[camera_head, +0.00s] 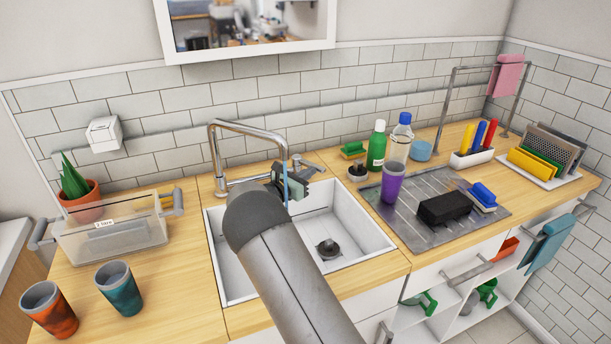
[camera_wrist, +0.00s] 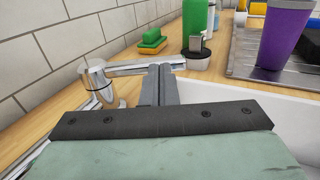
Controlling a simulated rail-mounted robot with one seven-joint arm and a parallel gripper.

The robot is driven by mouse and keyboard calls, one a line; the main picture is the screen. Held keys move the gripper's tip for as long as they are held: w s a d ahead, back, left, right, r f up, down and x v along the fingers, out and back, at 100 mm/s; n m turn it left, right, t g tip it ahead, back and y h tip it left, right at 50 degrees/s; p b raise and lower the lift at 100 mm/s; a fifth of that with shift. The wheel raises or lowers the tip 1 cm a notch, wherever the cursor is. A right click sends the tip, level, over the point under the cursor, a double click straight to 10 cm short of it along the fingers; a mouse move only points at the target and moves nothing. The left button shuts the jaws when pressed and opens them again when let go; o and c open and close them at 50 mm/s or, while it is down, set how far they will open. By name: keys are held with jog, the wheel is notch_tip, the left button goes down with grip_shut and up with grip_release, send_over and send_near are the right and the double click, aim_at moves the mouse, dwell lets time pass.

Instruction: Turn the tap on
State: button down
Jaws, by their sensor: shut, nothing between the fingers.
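The chrome tap (camera_head: 250,129) stands at the back of the white sink, its spout arching right over the basin. A chrome post with a lever (camera_head: 297,160) stands right of the spout. In the wrist view, the post (camera_wrist: 96,80) is at left and its lever (camera_wrist: 150,68) points right. My gripper (camera_head: 299,176) is shut and empty beside the lever. In the wrist view my gripper's fingers (camera_wrist: 159,84) reach up to the lever; I cannot tell whether they touch it. A thin blue vertical strip (camera_head: 285,184), looking like water, hangs below the spout end.
A green bottle (camera_head: 377,146), a purple cup (camera_head: 392,184) and a black block (camera_head: 444,207) stand to the right.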

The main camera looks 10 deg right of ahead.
jog(key=shift+w+d, duration=0.3)
jog(key=shift+d, duration=0.25)
